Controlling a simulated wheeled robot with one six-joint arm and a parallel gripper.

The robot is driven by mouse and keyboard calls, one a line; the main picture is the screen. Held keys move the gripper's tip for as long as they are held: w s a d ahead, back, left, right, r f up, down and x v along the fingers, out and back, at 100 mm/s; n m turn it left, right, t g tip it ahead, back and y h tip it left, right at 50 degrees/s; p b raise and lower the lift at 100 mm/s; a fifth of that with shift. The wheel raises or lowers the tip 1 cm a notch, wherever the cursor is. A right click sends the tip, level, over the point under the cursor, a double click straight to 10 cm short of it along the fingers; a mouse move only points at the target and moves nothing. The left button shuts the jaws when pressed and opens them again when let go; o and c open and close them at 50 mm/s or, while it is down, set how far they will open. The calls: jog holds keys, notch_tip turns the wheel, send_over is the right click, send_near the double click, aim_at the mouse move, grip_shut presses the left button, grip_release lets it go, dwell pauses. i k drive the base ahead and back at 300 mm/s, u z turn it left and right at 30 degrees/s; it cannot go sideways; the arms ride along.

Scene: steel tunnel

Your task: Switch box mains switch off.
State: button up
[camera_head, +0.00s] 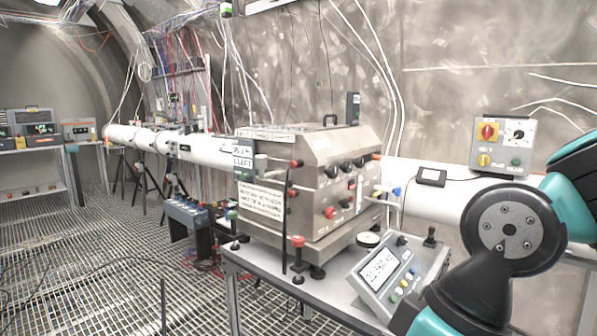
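A grey switch box (503,147) stands at the right, above the white pipe and in front of the steel wall. Its upper left carries a red rotary switch on a yellow plate (487,132), which looks like the mains switch. The picture is too small to tell its setting. My gripper is out of view. My dark and teal arm links fill the lower right, below and right of the box, and appear apart from its front.
A steel machine (310,180) with knobs stands on a metal table (330,300) at the centre. A grey console (398,275) with a display and joystick sits at the table's front right. The white pipe (440,203) runs behind. Open grating floor (110,260) lies at left.

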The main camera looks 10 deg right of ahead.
aim_at(330, 213)
jog(key=z, duration=0.35)
jog(key=k, duration=0.4)
jog(key=z, duration=1.05)
jog(key=i, duration=0.7)
jog(key=u, duration=1)
jog(key=i, duration=0.45)
jog(key=u, duration=0.55)
